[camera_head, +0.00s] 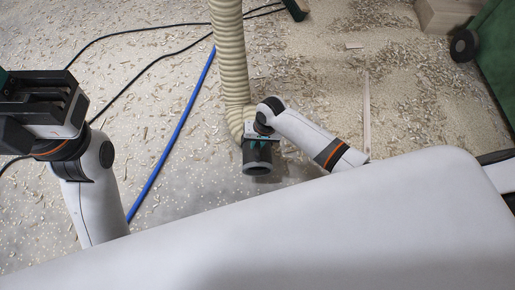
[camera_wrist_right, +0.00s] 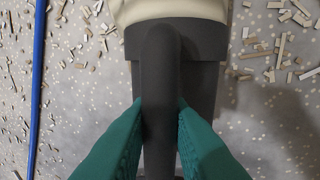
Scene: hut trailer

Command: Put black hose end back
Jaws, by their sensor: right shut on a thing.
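The black hose end (camera_head: 257,158) is a dark cylindrical nozzle on a thick cream ribbed hose (camera_head: 230,62). In the head view it hangs near the middle with its round opening toward me. My right gripper (camera_head: 259,146) is at the hose end. In the right wrist view, its two green fingers (camera_wrist_right: 160,135) are shut on a dark raised handle of the hose end (camera_wrist_right: 160,62), one finger on each side. My left gripper (camera_head: 42,105) is at the left of the head view, away from the hose; its fingertips are not clear.
The speckled floor (camera_head: 185,190) is strewn with wood chips. A blue hose (camera_head: 172,140) and black cables (camera_head: 140,80) lie left of the ribbed hose. A green machine with a wheel (camera_head: 464,45) and a wooden block (camera_head: 445,14) stand at upper right.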

